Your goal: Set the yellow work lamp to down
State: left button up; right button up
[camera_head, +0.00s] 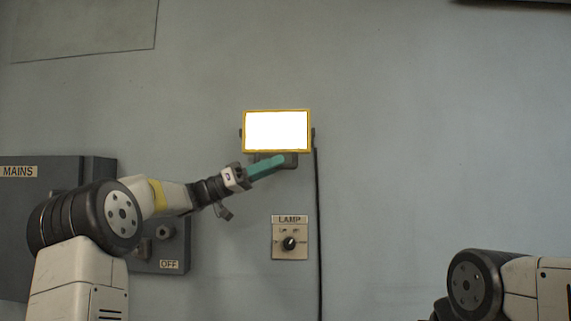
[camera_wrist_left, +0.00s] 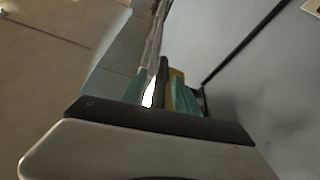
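The yellow work lamp (camera_head: 246,131) is on the wall in the head view, its yellow-framed face lit white and turned toward me. A dark bracket shows under it. My left gripper (camera_head: 280,161) reaches in from the lower left, its teal fingers just below the lamp's lower edge, over the bracket. In the left wrist view, the teal fingers (camera_wrist_left: 158,98) stand apart, with a dark bar and a bright white strip showing between them. A yellow part of the lamp (camera_wrist_left: 178,74) shows behind the right finger. I cannot tell if they touch the lamp. My right gripper is not in view.
A LAMP switch plate (camera_head: 279,253) with a black knob (camera_head: 290,243) is below the lamp. A dark cable (camera_head: 318,230) runs down the wall beside it. A grey MAINS box (camera_head: 60,172) is at left, partly behind my left arm. The wall to the right is clear.

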pick_arm(q)
jog(key=shift+x, duration=1.05)
grip_shut()
dwell(0.6)
